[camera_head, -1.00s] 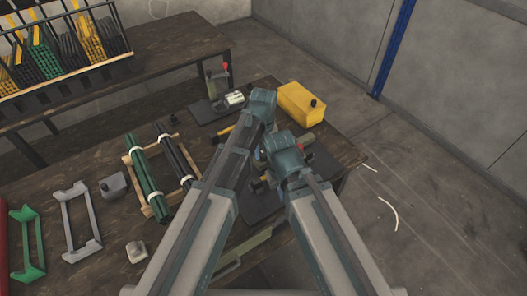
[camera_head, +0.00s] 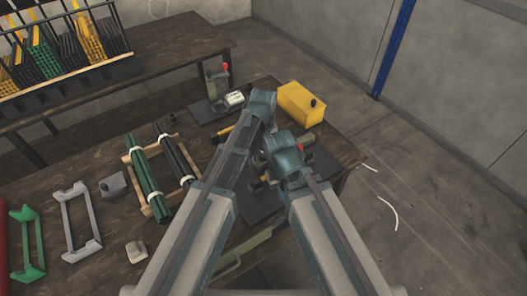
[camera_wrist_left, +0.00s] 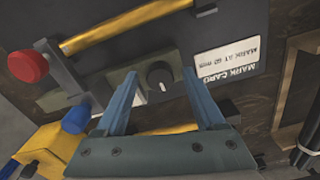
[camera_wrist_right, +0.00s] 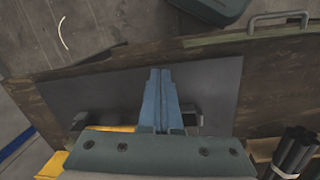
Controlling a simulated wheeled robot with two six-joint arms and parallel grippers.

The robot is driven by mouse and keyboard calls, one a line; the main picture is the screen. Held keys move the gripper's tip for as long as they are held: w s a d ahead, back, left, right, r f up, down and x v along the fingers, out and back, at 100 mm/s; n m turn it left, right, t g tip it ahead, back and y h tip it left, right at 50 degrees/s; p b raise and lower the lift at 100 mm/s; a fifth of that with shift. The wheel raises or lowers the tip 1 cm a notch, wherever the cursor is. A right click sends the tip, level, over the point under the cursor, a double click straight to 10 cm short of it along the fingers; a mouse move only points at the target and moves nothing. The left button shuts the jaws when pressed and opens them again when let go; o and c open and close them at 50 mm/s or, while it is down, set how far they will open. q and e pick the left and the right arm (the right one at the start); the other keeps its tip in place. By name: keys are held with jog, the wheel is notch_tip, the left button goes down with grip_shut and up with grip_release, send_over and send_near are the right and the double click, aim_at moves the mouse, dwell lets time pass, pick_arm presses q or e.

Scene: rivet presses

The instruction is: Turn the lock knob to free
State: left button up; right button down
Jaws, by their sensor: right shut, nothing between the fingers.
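The lock knob (camera_wrist_left: 158,75) is a round black knob with a pale pointer mark, on a grey-green block in the left wrist view. My left gripper (camera_wrist_left: 160,88) is open, with its blue fingers on either side of the knob and visible gaps between. I cannot tell whether the tips are level with it. In the head view my left wrist (camera_head: 262,103) hides the knob. My right gripper (camera_wrist_right: 160,85) is shut and empty above a dark plate (camera_wrist_right: 215,80) in the right wrist view.
A white mark card (camera_wrist_left: 228,65), a red-knobbed lever (camera_wrist_left: 27,66) and a yellow bar (camera_wrist_left: 120,25) are near my left gripper. A yellow box (camera_head: 300,103) stands at the table's far right. Bundled rods (camera_head: 147,175) lie on a wooden rack left of my arms.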

aim_at(263, 154)
pick_arm(q)
jog(key=shift+r, duration=0.1)
pick_arm(e)
jog(key=shift+r, duration=0.1)
pick_arm(q)
notch_tip(263, 154, up, 14)
jog(key=p, duration=1.3)
jog(key=shift+f+p, duration=0.2)
jog(key=shift+p, duration=0.2)
pick_arm(e)
notch_tip(263, 154, up, 14)
jog(key=shift+f, duration=0.2)
